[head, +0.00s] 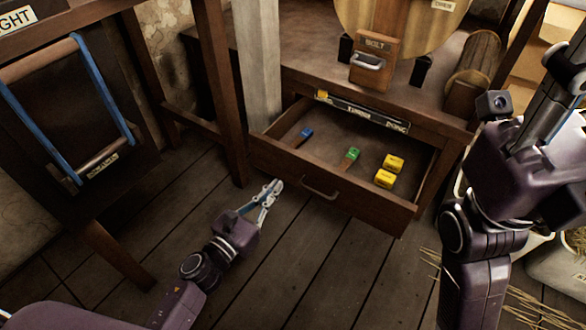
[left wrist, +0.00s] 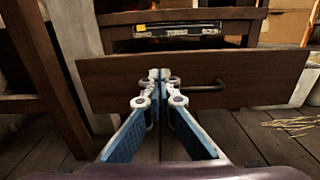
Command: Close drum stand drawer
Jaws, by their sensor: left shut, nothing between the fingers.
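The drum stand drawer (head: 285,170) is pulled out of the wooden stand in the head view. It holds a blue-marked item (head: 304,134), a green-marked item (head: 350,157) and two yellow blocks (head: 389,171). Its metal handle (head: 320,189) is on the front panel. My left gripper (head: 275,187) is shut and empty, in front of the panel and left of the handle.
A drum with a small bolt box (head: 375,62) stands on the stand's top. A wooden post (head: 222,90) rises left of the drawer. A dark board with blue straps (head: 65,100) is at the far left. The plank floor (head: 310,260) before the drawer is clear.

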